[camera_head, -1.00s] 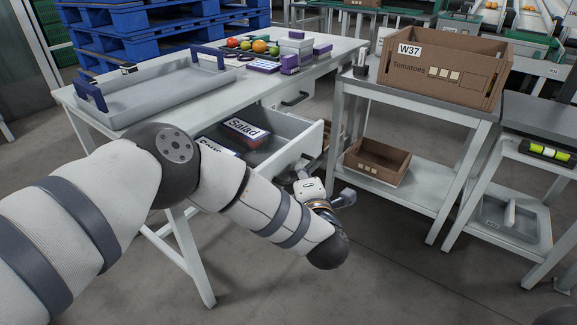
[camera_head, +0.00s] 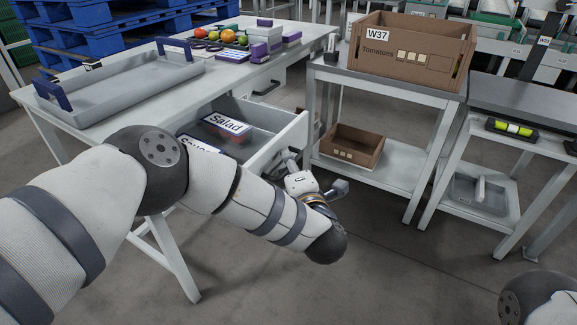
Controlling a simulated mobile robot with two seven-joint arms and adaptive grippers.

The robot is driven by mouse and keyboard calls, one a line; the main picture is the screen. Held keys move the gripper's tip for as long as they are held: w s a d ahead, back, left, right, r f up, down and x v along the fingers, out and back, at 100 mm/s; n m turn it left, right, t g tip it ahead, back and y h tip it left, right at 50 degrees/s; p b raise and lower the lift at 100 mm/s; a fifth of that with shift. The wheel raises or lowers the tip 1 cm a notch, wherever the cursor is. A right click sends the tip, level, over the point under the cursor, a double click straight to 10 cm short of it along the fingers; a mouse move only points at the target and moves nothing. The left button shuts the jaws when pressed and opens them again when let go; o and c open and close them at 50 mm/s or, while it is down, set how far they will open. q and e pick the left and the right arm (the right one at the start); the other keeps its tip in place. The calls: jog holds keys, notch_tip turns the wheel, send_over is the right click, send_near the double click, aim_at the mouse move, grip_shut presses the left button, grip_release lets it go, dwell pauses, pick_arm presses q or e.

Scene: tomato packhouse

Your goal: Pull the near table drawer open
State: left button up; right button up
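The near table drawer (camera_head: 278,147) is pulled out from under the white table (camera_head: 125,140). Inside it lie a dark container labelled "Salad" (camera_head: 226,124) and a second labelled item (camera_head: 200,145), partly hidden by my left arm. My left gripper (camera_head: 292,168) is low at the outer face of the drawer front, close to where the handle would be. Its fingertips and the handle are hidden, so I cannot tell whether it grips. Only a part of my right arm shows at the lower right corner; its gripper is out of view.
A grey tray with blue handles (camera_head: 125,98) and several tomatoes (camera_head: 228,37) are on the table. A second drawer handle (camera_head: 267,88) shows farther along. To the right, a shelf table (camera_head: 388,82) carries a "Tomatoes" crate (camera_head: 413,60), with a small brown box (camera_head: 352,147) below. Floor in front is clear.

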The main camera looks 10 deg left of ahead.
pick_arm(q)
jog(key=v, duration=1.2)
